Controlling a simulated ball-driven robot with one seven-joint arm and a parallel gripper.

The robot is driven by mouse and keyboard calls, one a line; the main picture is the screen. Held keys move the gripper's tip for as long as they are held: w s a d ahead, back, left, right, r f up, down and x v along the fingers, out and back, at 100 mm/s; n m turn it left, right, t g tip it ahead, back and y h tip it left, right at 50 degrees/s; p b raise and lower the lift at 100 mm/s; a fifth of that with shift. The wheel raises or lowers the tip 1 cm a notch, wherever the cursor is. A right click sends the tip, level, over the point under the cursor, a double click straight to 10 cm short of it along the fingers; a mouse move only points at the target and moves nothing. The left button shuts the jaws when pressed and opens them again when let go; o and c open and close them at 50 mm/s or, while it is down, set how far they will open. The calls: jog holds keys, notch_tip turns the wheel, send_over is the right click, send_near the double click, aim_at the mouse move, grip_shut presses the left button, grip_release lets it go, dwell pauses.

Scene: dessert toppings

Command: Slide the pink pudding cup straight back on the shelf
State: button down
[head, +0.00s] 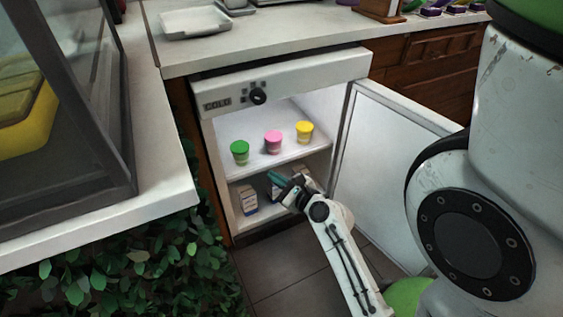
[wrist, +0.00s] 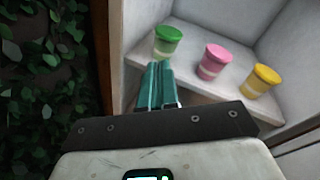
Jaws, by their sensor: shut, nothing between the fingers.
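The pink pudding cup (head: 273,141) stands upright in the middle of the fridge's upper shelf (head: 262,163), between a green cup (head: 239,151) on the left and a yellow cup (head: 304,131) on the right. In the wrist view the pink cup (wrist: 213,62) is up and to the right of my fingertips, apart from them. My gripper (head: 274,178) is in front of the shelf's front edge, low and close to it in the head view. Its teal fingers (wrist: 157,86) are shut together and empty, pointing toward the green cup (wrist: 167,41) in the wrist view.
The fridge door (head: 385,160) stands open on the right. Small cartons (head: 246,198) stand on the lower shelf. The fridge's side walls bound the space. The upper shelf behind the pink cup looks clear. A counter (head: 270,35) with a white tray (head: 195,22) lies above.

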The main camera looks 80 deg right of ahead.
jog(key=s+d+f+m+g+h+b, duration=0.2)
jog(key=s+d+f+m+h+b, duration=0.1)
jog(key=s+d+m+h, duration=0.4)
jog(key=m+y+b, duration=0.1)
jog(key=y, duration=0.1)
send_near(277, 141)
jog(key=x, duration=0.6)
jog(key=shift+w+d, duration=0.15)
jog(key=shift+d, duration=0.2)
jog(key=shift+w, duration=0.1)
jog(key=shift+w+d+r, duration=0.15)
jog(key=shift+w+d, duration=0.05)
jog(key=shift+d, duration=0.15)
jog(key=b+x, duration=0.1)
jog(key=x, duration=0.5)
jog(key=b+x, duration=0.2)
jog(key=x, duration=0.4)
jog(key=f+b+x, duration=0.1)
jog(key=x, duration=0.5)
jog(key=shift+w+d, duration=0.25)
jog(key=shift+w, duration=0.05)
jog(key=shift+w+d+r+b, duration=0.1)
jog(key=shift+w+d+b, duration=0.15)
jog(key=shift+d+b, duration=0.05)
